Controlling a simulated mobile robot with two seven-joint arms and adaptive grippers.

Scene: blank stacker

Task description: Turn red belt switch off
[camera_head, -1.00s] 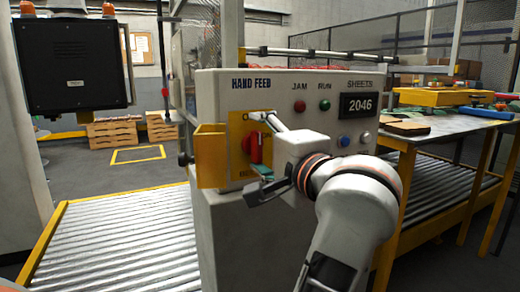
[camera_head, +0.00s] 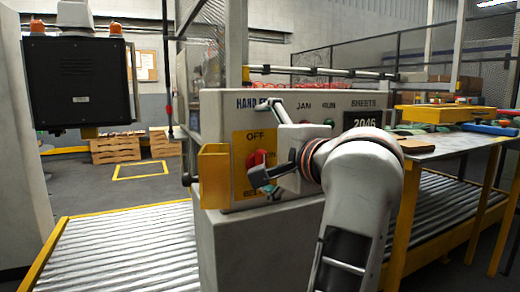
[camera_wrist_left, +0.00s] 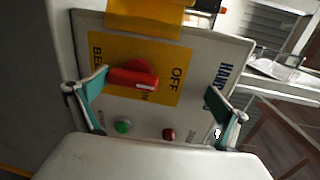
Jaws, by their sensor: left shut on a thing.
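The red belt switch (camera_head: 257,159) is a round red knob with a bar handle on a yellow plate (camera_head: 240,140) marked OFF at the top, ON at the right and BELT below. It also shows in the left wrist view (camera_wrist_left: 135,77), with the plate turned sideways. My left gripper (camera_head: 272,148) is at the plate, its fingers spread on either side of the switch. In the left wrist view one green-padded finger (camera_wrist_left: 93,85) is at the handle's end; the other finger (camera_wrist_left: 222,112) stands farther off. The gripper partly covers the switch and ON. My right gripper is out of view.
A yellow guard (camera_head: 214,176) juts out just left of the switch plate. Green (camera_wrist_left: 122,127) and red (camera_wrist_left: 168,134) panel lights sit close to the fingers. A roller conveyor (camera_head: 130,245) runs on the left, and a worktable (camera_head: 440,148) stands on the right.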

